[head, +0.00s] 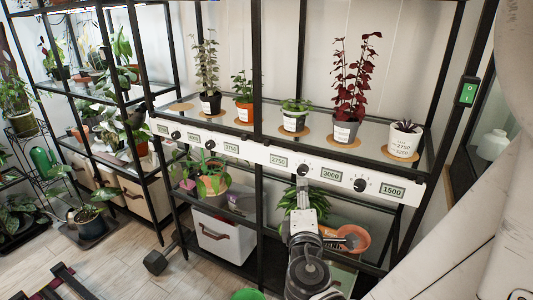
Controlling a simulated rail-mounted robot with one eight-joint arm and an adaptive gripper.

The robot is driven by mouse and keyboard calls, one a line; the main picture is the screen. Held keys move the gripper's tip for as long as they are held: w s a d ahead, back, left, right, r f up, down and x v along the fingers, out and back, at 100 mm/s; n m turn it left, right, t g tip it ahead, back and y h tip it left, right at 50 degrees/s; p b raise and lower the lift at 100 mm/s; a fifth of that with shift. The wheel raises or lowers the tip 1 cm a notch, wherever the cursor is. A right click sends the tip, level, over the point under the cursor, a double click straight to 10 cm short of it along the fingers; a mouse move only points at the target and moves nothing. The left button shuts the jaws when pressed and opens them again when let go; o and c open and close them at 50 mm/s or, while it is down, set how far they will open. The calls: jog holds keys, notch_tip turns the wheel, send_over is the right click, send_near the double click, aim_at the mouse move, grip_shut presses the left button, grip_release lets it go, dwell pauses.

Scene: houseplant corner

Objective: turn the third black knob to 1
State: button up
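A white control strip (250,152) with black knobs and small number displays runs along the front of the plant shelf. I see two knobs on the left part, a first knob (175,135) and a second knob (209,145). Further right are a knob (303,170) between the 2750 and 3000 displays and a knob (360,185) between 3000 and 1500. My gripper (302,184) points away from me at the knob between 2750 and 3000, its tip just below or at it. Contact and finger opening cannot be made out. Dial marks are too small to read.
Potted plants stand on the shelf above the strip, including a dark red one (352,85) and a white pot (404,139). Black uprights (258,70) frame the shelf. A green switch (468,91) is at right.

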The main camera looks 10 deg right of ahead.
aim_at(303, 173)
jog(key=x, duration=1)
jog(key=shift+s, duration=0.1)
grip_shut()
